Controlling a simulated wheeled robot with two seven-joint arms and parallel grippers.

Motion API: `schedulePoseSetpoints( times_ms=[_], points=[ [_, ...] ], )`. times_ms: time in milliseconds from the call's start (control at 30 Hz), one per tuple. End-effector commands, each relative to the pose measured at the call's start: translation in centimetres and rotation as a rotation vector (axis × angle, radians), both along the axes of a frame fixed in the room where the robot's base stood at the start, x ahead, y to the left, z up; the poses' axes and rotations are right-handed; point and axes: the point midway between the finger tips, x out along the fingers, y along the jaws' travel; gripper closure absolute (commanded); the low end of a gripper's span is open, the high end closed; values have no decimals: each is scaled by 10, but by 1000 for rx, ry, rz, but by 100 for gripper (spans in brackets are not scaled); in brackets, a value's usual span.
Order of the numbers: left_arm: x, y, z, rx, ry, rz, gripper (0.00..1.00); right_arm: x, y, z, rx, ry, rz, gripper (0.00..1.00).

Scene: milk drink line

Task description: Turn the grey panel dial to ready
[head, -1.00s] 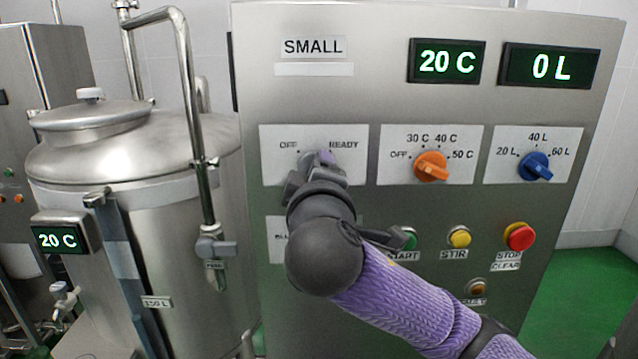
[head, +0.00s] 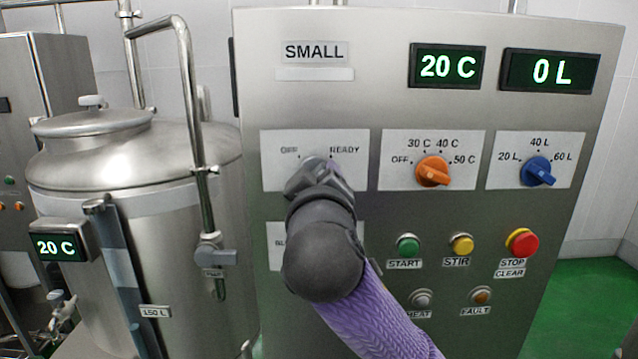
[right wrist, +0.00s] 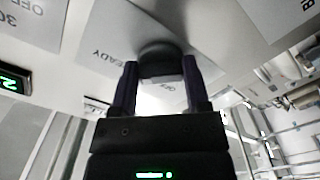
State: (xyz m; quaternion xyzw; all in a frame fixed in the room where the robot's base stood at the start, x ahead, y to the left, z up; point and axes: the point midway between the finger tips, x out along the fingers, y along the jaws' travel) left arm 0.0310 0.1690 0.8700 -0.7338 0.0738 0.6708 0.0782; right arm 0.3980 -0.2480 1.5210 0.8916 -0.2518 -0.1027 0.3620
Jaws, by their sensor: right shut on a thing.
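The grey dial (head: 314,162) sits on a white plate marked OFF at left and READY at right on the steel panel. Its upper edge shows in the head view; my right gripper (head: 318,176) covers the rest. In the right wrist view, the dark round dial (right wrist: 160,58) lies between the two fingers of my right gripper (right wrist: 161,72), which is shut on it. Which mark the dial points to cannot be told. My left gripper is not in view.
An orange dial (head: 432,171) and a blue dial (head: 537,169) stand to the right. Below are the green START button (head: 408,246), yellow STIR button (head: 462,244) and red STOP button (head: 523,243). A steel tank (head: 125,180) stands at left.

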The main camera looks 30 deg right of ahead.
Motion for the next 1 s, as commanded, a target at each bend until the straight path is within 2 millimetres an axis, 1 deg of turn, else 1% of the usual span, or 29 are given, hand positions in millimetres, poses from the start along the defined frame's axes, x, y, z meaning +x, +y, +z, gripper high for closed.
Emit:
schedulePoseSetpoints(
  times_ms=[300, 333, 367, 400, 467, 500, 733, 800, 867, 967, 1000],
  points=[
    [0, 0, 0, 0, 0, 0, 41, 0, 1, -1, 4, 3, 1, 99],
    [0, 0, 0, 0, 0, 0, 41, 0, 1, -1, 4, 3, 1, 34],
    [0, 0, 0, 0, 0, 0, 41, 0, 1, -1, 4, 3, 1, 27],
    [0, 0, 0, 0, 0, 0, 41, 0, 0, -1, 4, 2, 2, 19],
    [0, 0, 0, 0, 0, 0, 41, 0, 0, -1, 3, 1, 1, 6],
    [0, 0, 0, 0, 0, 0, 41, 0, 0, -1, 3, 1, 1, 5],
    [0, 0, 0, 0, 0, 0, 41, 0, 0, 0, 1, 0, 1, 5],
    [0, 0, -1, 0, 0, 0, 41, -3, 3, 0, 2, -1, 1, 5],
    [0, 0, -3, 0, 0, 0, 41, -9, 7, -1, 2, -2, 4, 5],
    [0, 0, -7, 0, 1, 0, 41, -30, 20, -1, 3, -5, 7, 5],
    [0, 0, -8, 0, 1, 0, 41, -41, 27, -1, 3, -6, 9, 5]
  ],
)
